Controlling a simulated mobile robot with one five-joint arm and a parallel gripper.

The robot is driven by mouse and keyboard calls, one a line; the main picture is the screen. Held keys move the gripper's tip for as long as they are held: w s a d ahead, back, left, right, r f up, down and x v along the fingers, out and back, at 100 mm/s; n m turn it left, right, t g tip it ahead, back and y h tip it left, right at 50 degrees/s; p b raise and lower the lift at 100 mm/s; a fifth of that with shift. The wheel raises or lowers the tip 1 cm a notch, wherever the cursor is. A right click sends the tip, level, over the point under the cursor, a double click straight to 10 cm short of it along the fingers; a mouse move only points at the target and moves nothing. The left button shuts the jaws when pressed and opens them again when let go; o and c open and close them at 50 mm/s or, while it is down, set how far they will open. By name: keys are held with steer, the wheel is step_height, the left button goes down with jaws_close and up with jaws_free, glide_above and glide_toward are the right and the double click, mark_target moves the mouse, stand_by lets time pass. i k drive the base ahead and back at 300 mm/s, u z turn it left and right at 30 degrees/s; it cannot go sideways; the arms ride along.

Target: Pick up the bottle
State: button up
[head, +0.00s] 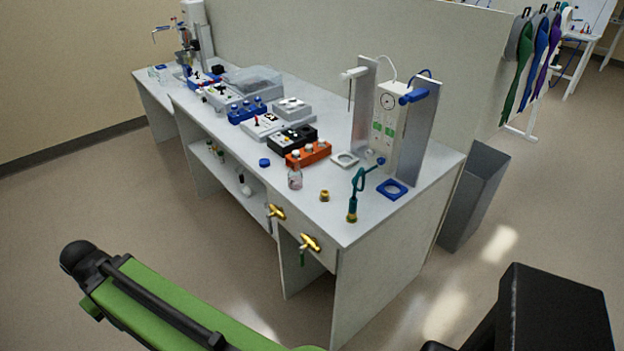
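A small clear bottle (295,178) with a pinkish tint stands upright near the front edge of the white bench (345,208). It is in front of the orange block and left of a small brass fitting. Several small bottle-like items (244,185) sit on the shelf under the bench, too small to make out well. My green and black arm parts cross the bottom of the head view, well apart from the bottle. My gripper's fingertips do not show.
An orange block (309,153), a brass fitting (324,196), a teal tap (356,190) and a blue square ring (392,189) stand near the bottle. Brass valves (310,243) stick out from the bench front. A grey bin (474,195) stands at right. The floor in front is clear.

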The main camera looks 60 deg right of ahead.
mark_target(295, 179)
steer(key=z, duration=0.35)
steer(key=i, duration=1)
steer(key=u, duration=0.1)
